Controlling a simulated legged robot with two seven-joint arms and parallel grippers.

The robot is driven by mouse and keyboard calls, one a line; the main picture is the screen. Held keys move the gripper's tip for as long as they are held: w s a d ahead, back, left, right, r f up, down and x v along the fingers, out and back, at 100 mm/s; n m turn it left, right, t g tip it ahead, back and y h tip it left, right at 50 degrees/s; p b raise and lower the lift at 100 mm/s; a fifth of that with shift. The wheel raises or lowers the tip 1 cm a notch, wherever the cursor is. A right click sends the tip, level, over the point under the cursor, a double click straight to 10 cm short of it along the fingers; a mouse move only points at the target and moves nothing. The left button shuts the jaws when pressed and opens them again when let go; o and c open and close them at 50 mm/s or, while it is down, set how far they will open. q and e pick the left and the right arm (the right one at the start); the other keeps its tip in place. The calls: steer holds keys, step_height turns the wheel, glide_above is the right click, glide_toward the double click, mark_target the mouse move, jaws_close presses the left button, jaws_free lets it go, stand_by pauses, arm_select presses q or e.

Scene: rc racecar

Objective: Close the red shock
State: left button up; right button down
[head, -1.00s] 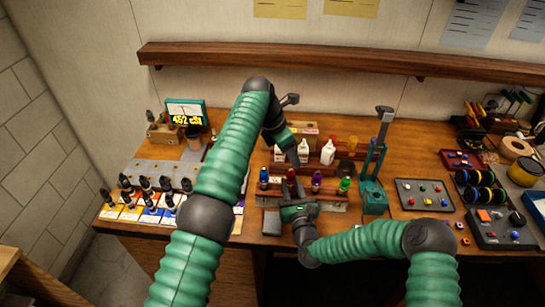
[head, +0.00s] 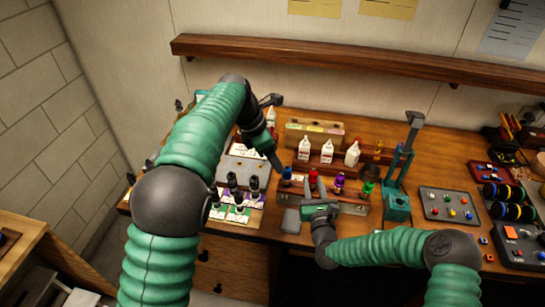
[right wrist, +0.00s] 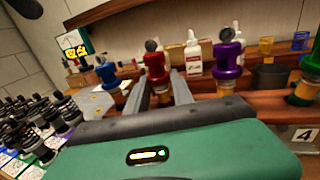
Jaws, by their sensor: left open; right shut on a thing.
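The red shock (head: 313,182) stands upright in a wooden rack in a row with the blue, purple and green ones; it also shows in the right wrist view (right wrist: 155,64), with a dark round cap on top. My right gripper (right wrist: 159,90) reaches it from the front, with a finger on each side, and is shut on it. The right gripper also shows in the head view (head: 314,194). My left gripper (head: 277,163) is open and empty, near the blue shock (head: 287,176) and left of the red one. Its fingertips are small in the head view.
The purple shock (head: 339,181) is close on the right of the red one, with the green shock (head: 368,187) beyond. White bottles (head: 328,151) stand behind the rack. A green press (head: 397,202) is to the right. Several black shocks (head: 253,185) stand on cards at left.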

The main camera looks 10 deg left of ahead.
steer(key=c, duration=1)
jaws_free()
steer(key=shift+s+d+f, duration=0.1)
steer(key=shift+s+d, duration=0.05)
steer(key=shift+s, duration=0.15)
steer(key=b+v, duration=0.2)
steer(key=v, duration=1.4)
steer(key=shift+b, duration=0.35)
